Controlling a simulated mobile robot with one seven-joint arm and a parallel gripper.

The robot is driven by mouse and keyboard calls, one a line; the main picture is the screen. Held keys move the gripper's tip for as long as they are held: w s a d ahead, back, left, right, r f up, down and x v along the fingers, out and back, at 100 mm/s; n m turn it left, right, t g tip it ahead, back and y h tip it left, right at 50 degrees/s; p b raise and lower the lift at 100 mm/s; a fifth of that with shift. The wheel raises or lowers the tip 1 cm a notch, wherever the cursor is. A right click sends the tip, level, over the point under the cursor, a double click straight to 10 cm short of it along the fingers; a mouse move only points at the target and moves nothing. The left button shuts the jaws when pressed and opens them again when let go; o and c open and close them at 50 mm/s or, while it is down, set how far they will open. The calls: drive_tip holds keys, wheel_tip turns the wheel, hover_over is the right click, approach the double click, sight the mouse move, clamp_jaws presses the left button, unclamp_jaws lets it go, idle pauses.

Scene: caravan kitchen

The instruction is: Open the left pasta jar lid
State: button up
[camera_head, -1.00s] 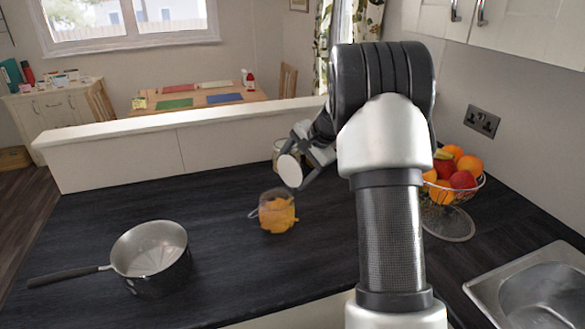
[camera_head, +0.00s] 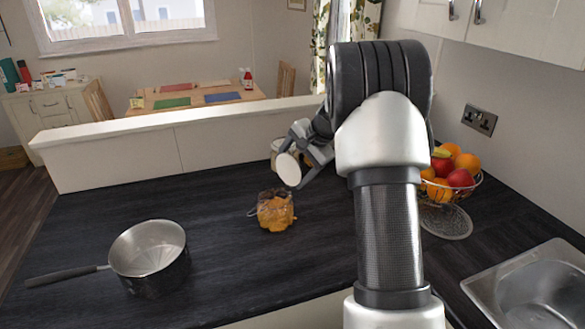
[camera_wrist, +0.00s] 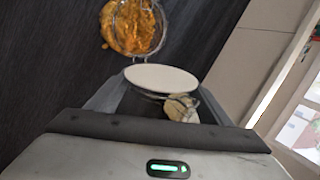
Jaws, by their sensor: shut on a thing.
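A glass jar of orange pasta (camera_head: 276,211) stands upright on the dark worktop with its top uncovered and a wire loop at its left side. The pasta jar also shows at the top of the wrist view (camera_wrist: 133,27). My gripper (camera_head: 303,157) is above and behind the jar, to its right. It is shut on a round white lid (camera_head: 288,169), held tilted and seemingly apart from the jar. In the wrist view the lid (camera_wrist: 160,78) lies across the fingertips. A second jar (camera_head: 276,148) stands behind, partly hidden by my gripper.
A saucepan (camera_head: 150,260) stands at left with its handle pointing left. A wire fruit bowl (camera_head: 455,185) and the sink (camera_head: 535,290) are at right. A raised ledge (camera_head: 180,140) runs along the back. The worktop between pan and jar is clear.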

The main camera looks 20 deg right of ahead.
drive_tip(key=shift+f, duration=0.1)
idle(0.3)
drive_tip(key=o, duration=1.5)
drive_tip(key=v, duration=1.7)
drive_tip(key=shift+s+d+r+p, duration=0.1)
drive_tip(key=shift+r+p, duration=0.1)
drive_tip(key=shift+p, duration=0.1)
